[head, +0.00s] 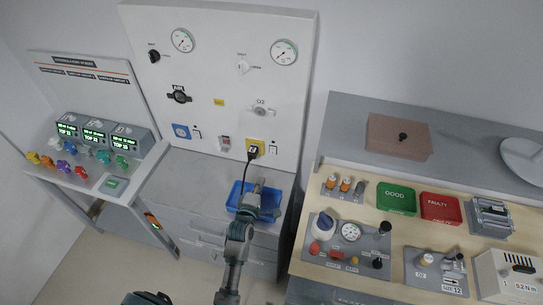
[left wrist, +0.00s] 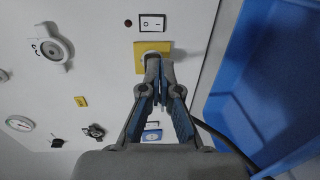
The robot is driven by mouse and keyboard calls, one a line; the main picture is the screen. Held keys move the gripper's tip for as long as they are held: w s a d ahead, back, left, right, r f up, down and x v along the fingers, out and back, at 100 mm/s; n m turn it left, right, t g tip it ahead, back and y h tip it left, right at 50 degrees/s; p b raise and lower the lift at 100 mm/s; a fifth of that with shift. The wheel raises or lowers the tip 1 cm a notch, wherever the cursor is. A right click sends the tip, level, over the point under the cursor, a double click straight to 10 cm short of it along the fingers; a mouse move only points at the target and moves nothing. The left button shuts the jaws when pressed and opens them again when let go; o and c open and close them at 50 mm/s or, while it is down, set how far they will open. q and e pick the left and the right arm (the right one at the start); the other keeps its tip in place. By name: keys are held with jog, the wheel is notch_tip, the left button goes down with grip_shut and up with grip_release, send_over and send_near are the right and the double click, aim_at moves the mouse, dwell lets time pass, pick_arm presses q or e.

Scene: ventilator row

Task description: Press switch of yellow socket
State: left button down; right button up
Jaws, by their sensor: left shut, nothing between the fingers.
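The yellow socket (head: 255,146) is on the white wall panel, with a black plug (head: 252,154) at it and a dark cable hanging down. Its white rocker switch (head: 273,150) is just right of it. In the left wrist view the yellow socket (left wrist: 140,47) is behind my fingertips, and the switch (left wrist: 152,23) shows above it beside a dark red light. My left gripper (head: 258,184) is shut and empty, below the socket in the head view. In the wrist view its fingertips (left wrist: 153,62) overlap the socket's face; contact cannot be told. My right gripper is not in view.
A blue tray (head: 236,196) lies on the grey counter under my left gripper. A workbench (head: 308,237) with several devices stands to the right.

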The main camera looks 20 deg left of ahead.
aim_at(273, 154)
pick_arm(q)
jog(key=w, duration=0.4)
jog(key=w+f, duration=0.1)
jog(key=w, duration=0.4)
jog(key=w+f, duration=0.1)
jog(key=w, duration=0.4)
jog(key=shift+a, duration=0.35)
